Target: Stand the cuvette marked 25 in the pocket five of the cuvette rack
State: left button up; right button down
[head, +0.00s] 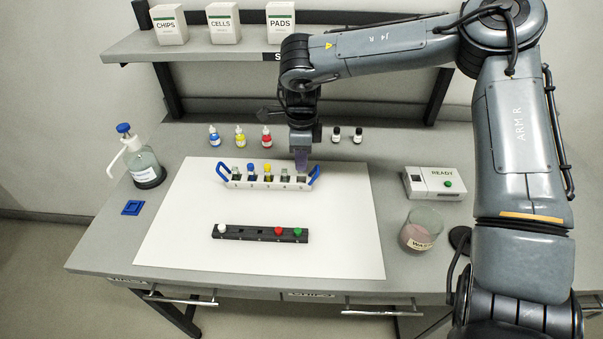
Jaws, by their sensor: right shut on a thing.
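The cuvette rack, a white rack with blue end handles (268,185), stands on the white mat. Its left pockets show a grey-topped, a blue-topped (252,169) and a yellow-topped (267,168) item; a greyish item sits right of them. My right gripper (300,152) points down over the rack's right end. It is shut on a purple-tinted cuvette (301,163), held about upright above or at the last pocket. Whether its lower end is inside the pocket I cannot tell. The number 25 is not legible. My left gripper is out of view.
A black holder (258,234) with white, red and green caps lies in front. Small dropper bottles (240,136) stand behind. A wash bottle (144,163) is left, a READY device (433,183) and waste beaker (420,230) right. The mat (190,215) is otherwise clear.

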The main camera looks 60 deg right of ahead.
jog(key=shift+f+b, duration=0.65)
jog(key=shift+f, duration=1.65)
jog(key=shift+f, duration=0.1)
jog(key=c, duration=1.1)
grip_release()
notch_tip(320, 180, up, 12)
jog(key=p, duration=0.3)
